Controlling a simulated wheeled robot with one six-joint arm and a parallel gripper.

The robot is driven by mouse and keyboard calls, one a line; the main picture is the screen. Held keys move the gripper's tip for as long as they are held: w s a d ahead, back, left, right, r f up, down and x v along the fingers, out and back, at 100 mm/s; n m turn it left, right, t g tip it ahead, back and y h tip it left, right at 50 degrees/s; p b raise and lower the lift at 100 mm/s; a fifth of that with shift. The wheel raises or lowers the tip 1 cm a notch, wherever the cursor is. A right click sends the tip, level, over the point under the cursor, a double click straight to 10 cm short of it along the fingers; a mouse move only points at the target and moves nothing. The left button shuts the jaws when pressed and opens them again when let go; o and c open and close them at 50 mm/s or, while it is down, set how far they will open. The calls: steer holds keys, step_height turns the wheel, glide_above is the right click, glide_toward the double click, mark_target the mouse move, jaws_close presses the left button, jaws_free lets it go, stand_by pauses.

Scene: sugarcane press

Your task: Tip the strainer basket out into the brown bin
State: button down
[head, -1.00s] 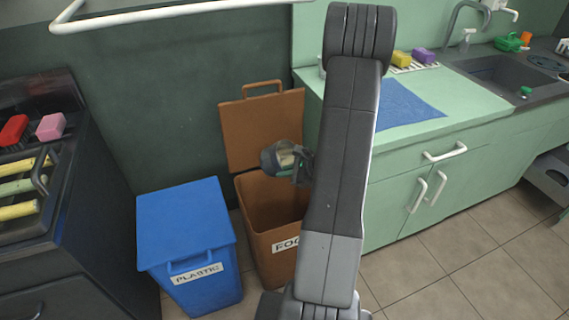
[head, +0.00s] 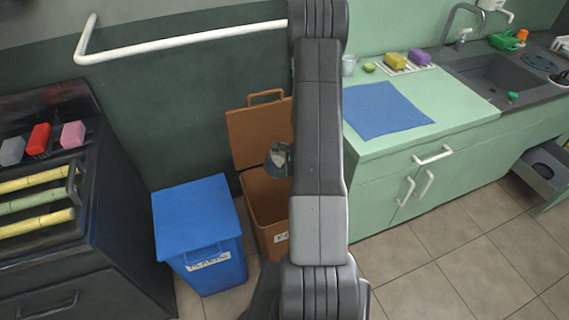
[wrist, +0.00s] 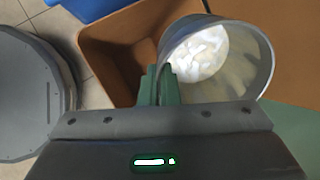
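The strainer basket (wrist: 262,62) is a grey metal cup. In the wrist view its mouth faces the camera, and pale whitish stuff shows inside. My gripper (wrist: 160,78) has green fingers closed on the basket's wall at its left side. In the head view the basket (head: 278,160) is at the open mouth of the brown bin (head: 259,196), partly behind my arm, which hides the gripper. The brown bin's lid (head: 258,132) stands open against the wall. In the wrist view the bin (wrist: 100,50) lies beyond and left of the basket.
A blue bin (head: 200,225) labelled plastic stands left of the brown bin. A black unit (head: 75,270) with yellow and green canes is at the far left. A green counter (head: 385,150) with a blue cloth (head: 388,110) is on the right. A white rail (head: 180,42) runs above the bins.

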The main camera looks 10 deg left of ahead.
steer(key=shift+a+r+g+h+p, duration=0.2)
steer(key=shift+h+p, duration=0.35)
steer(key=shift+p, duration=2)
steer(key=shift+a+r+h+p, duration=0.1)
steer(key=shift+r+h+p, duration=0.4)
steer(key=shift+p, duration=2.1)
steer(key=shift+a+r+g+h+p, duration=0.1)
steer(key=shift+h+p, duration=0.55)
steer(key=shift+p, duration=1.9)
steer(key=shift+f+b, duration=0.35)
steer(key=shift+h, duration=0.4)
steer(key=shift+w+a+r+h, duration=0.15)
steer(key=shift+a+r+h, duration=0.1)
steer(key=shift+h, duration=0.45)
steer(key=d+r+n+g+b, duration=0.1)
steer(key=d+r+n+b, duration=0.1)
steer(key=d+r+n, duration=1.3)
step_height(320, 180, up, 3)
steer(key=shift+w+d+f+y+b, duration=0.15)
steer(key=shift+w+d+y+b, duration=0.25)
steer(key=shift+d, duration=0.7)
